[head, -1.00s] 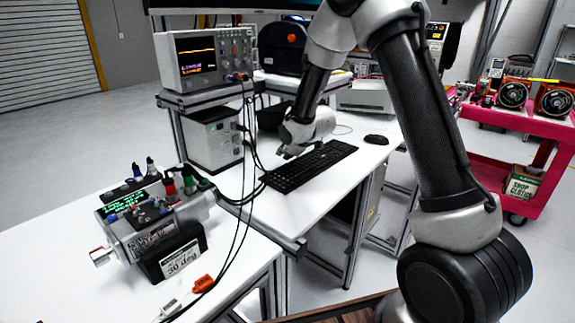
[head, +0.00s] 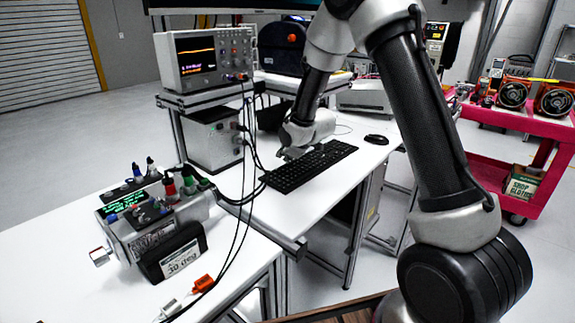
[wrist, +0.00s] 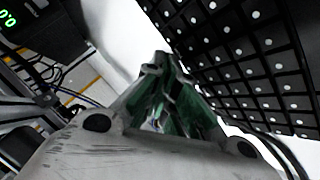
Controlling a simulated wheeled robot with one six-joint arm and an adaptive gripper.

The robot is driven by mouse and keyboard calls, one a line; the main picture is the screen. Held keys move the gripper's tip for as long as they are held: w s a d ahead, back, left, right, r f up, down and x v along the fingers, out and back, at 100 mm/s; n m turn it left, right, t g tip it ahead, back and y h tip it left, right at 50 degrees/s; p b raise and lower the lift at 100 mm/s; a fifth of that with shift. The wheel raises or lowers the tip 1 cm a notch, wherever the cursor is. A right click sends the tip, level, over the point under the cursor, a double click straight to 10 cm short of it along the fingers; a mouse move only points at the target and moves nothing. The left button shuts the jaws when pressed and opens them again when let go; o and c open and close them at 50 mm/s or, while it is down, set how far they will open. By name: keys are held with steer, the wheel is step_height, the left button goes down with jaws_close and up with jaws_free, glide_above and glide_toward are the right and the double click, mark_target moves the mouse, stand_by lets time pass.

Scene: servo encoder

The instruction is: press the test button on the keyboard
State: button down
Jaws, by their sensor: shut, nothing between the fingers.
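The black keyboard (head: 310,166) lies on the white desk in the head view. In the wrist view its keys (wrist: 245,50) fill the upper right, each with a pale mark too blurred to read. I cannot tell which key is the test button. My gripper (head: 290,153) is at the keyboard's far left edge in the head view, pointing down. In the wrist view its fingertips (wrist: 160,62) are together and empty, beside the keyboard's edge over the white desk. I cannot tell whether they touch anything.
A black mouse (head: 376,139) lies right of the keyboard. An oscilloscope (head: 205,57) stands on a shelf above a grey box (head: 213,138) to the left. Cables (head: 246,165) hang left of the keyboard. A servo unit (head: 150,230) sits on the nearer white table.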

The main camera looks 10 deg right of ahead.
steer(key=shift+f, duration=0.4)
stand_by(0.7)
steer(key=shift+r, duration=0.8)
steer(key=shift+r, duration=2.55)
